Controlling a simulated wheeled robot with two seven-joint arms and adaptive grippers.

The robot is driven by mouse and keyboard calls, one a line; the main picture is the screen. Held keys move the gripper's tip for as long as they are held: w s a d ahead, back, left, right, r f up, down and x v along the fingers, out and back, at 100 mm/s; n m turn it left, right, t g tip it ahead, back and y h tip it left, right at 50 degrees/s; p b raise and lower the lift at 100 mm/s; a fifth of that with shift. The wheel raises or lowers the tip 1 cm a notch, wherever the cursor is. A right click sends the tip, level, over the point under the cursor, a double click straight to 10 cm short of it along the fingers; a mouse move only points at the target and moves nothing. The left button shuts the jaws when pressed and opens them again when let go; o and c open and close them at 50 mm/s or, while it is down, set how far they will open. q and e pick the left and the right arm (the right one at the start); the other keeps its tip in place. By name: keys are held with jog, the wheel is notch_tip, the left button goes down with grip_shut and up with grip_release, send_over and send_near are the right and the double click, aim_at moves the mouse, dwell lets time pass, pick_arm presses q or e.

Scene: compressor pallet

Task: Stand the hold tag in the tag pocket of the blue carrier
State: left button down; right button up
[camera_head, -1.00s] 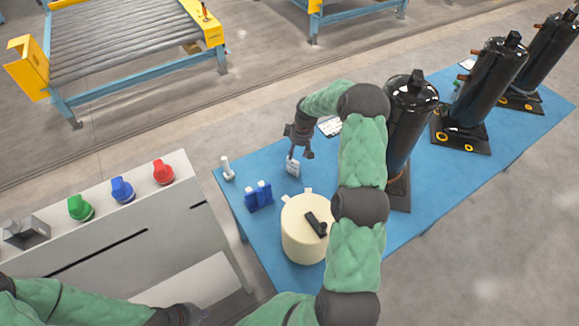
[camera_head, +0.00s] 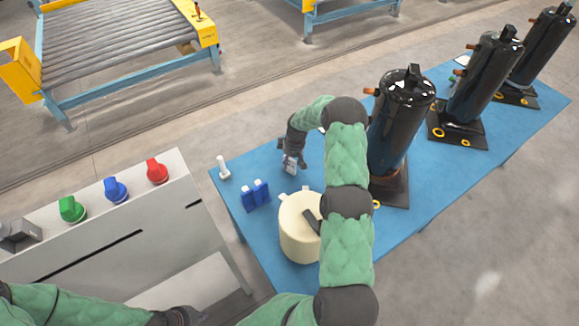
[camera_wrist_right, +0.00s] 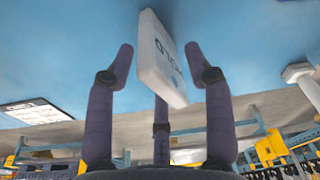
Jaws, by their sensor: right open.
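The hold tag is a small white plate (camera_head: 289,167) on the blue table, just under my right gripper (camera_head: 292,158). In the right wrist view the tag (camera_wrist_right: 163,62), with dark lettering, stands between the spread fingers of my right gripper (camera_wrist_right: 160,75), with gaps at the side fingers. That gripper is open. The blue carrier (camera_head: 256,196) stands left of and nearer than the tag, with white-topped pieces in it; its tag pocket cannot be made out. My left gripper (camera_head: 183,316) is low at the bottom edge; its fingers are unclear.
A cream round container (camera_head: 299,240) with a dark item on top stands right of the carrier. A white post (camera_head: 223,168) is at the table's left edge. Black compressors (camera_head: 400,120) stand to the right. A cabinet with green, blue and red knobs (camera_head: 115,190) is left.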

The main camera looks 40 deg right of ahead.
jog(key=shift+f, duration=0.4)
grip_shut()
jog(key=shift+r, duration=0.15)
